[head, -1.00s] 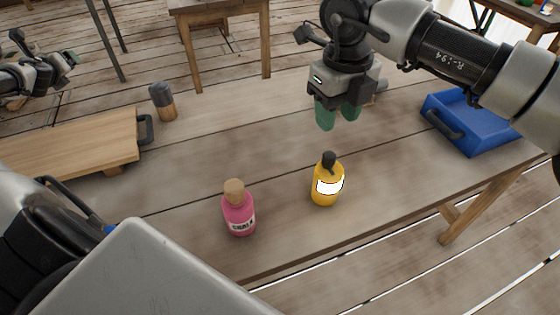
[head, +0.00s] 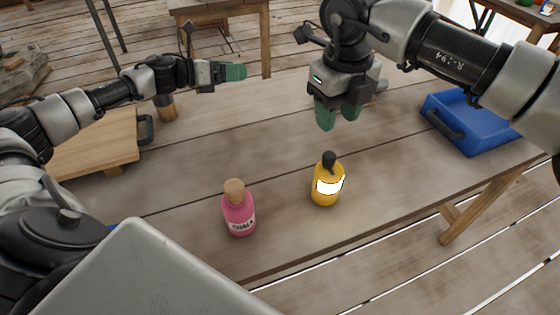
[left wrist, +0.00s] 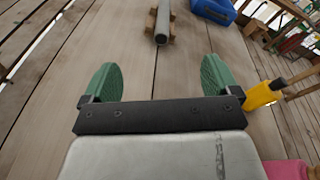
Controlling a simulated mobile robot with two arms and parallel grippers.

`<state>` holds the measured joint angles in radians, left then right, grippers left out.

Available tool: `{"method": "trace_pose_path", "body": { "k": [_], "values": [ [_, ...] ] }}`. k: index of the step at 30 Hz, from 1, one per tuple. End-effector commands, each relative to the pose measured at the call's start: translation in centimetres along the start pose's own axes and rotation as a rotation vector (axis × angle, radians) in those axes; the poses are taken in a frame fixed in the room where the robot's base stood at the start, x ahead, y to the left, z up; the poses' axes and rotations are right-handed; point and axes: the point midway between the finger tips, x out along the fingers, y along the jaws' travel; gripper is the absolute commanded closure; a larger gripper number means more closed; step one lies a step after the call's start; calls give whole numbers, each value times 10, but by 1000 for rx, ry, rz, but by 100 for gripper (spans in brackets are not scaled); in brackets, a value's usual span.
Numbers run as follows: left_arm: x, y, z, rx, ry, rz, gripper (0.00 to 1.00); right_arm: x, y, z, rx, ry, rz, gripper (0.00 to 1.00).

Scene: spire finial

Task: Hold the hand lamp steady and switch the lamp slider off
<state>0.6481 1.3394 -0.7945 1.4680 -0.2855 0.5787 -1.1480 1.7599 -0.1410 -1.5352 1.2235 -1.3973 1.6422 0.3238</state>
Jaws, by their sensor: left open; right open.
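A grey cylinder, which looks like the hand lamp (left wrist: 161,25), lies on a small wooden rest at the top of the left wrist view. In the head view only a bit of it (head: 381,86) shows behind my right gripper (head: 338,113). I cannot make out its slider. My left gripper (head: 236,72) is open and empty over the back of the table, left of the right gripper. Its two green fingers are spread in the left wrist view (left wrist: 160,82), with the lamp beyond them. My right gripper is open and empty, fingers pointing down above the table.
A pink bottle (head: 238,214) and a yellow bottle (head: 326,186) stand near the table's front edge. A blue tray (head: 470,122) is at the right. A wooden board (head: 95,148) and a dark-topped grinder (head: 167,108) are at the left. The table's middle is clear.

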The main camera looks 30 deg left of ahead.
Motion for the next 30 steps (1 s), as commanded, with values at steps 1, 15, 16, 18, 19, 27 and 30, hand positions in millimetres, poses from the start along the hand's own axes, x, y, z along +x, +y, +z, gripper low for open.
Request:
{"method": "trace_pose_path", "body": {
  "k": [1, 15, 16, 18, 19, 27, 30],
  "values": [
    [14, -18, -25, 46, 40, -86, 9, 0, 0, 0, 0, 0, 0, 57],
    [52, -164, -170, 426, 29, -792, 9, 0, 0, 0, 0, 0, 0, 57],
    [52, -169, -173, 436, 20, -811, 9, 0, 0, 0, 0, 0, 0, 57],
    [52, -176, -178, 452, 4, -844, 9, 0, 0, 0, 0, 0, 0, 57],
    [52, -178, -180, 457, -1, -852, 9, 0, 0, 0, 0, 0, 0, 57],
    [74, -205, -187, 463, -8, -865, 9, 0, 0, 0, 0, 0, 0, 57],
    [86, -219, -190, 464, -7, -864, 9, 0, 0, 0, 0, 0, 0, 57]
  ]
}}
